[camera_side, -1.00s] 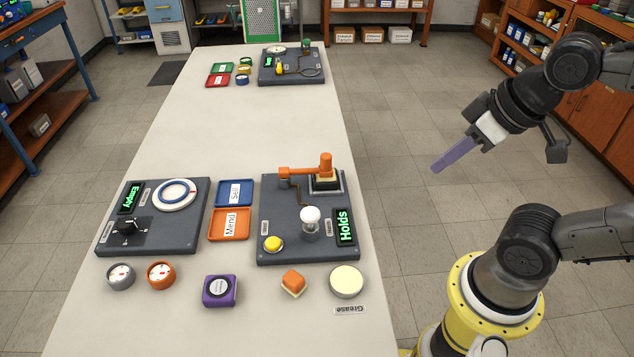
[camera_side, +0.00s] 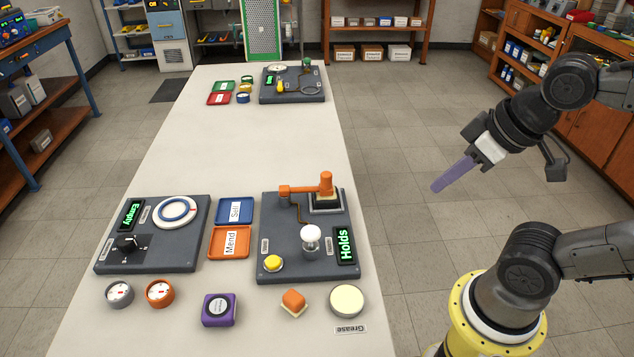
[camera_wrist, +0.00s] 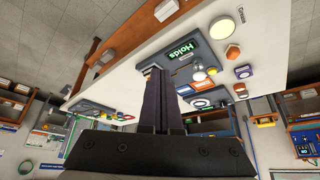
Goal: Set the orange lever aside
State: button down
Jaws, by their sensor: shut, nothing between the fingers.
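The orange lever (camera_side: 308,188) sits at the far edge of the right-hand dark panel (camera_side: 277,228) in the side view. It has an upright orange knob at its right end, over a square pale-and-black base. My gripper (camera_side: 437,188) has long purple fingers, shut with nothing between them. It hangs beyond the table's right edge, well apart from the lever. In the wrist view the closed fingers (camera_wrist: 153,72) cover part of the panel, and I cannot make out the lever there.
The panel carries a yellow button (camera_side: 273,263), a white-topped bulb (camera_side: 310,236) and a "Holds" display (camera_side: 345,245). Trays marked Sell (camera_side: 236,222) and Mend (camera_side: 216,255) lie to its left. A cream disc (camera_side: 346,301) and orange block (camera_side: 293,301) are in front. The table's middle (camera_side: 240,140) is clear.

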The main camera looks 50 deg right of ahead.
jog(key=c, duration=1.3)
grip_release()
jog(key=shift+s, duration=0.1)
jog(key=o, duration=0.7)
jog(key=shift+n, duration=0.4)
jog(key=r, duration=0.1)
jog(key=w+r, duration=0.2)
jog(key=r, duration=0.1)
jog(key=shift+w+r, duration=0.1)
jog(key=w+r+g, duration=0.2)
jog(key=w+r, duration=0.2)
jog(key=w, duration=0.5)
jog(key=n+g, duration=0.1)
jog(key=g, duration=0.2)
send_over(326, 173)
notch_tip(326, 173, down, 7)
jog(key=shift+g, duration=0.3)
notch_tip(326, 173, down, 14)
jog(key=shift+s+f, duration=0.1)
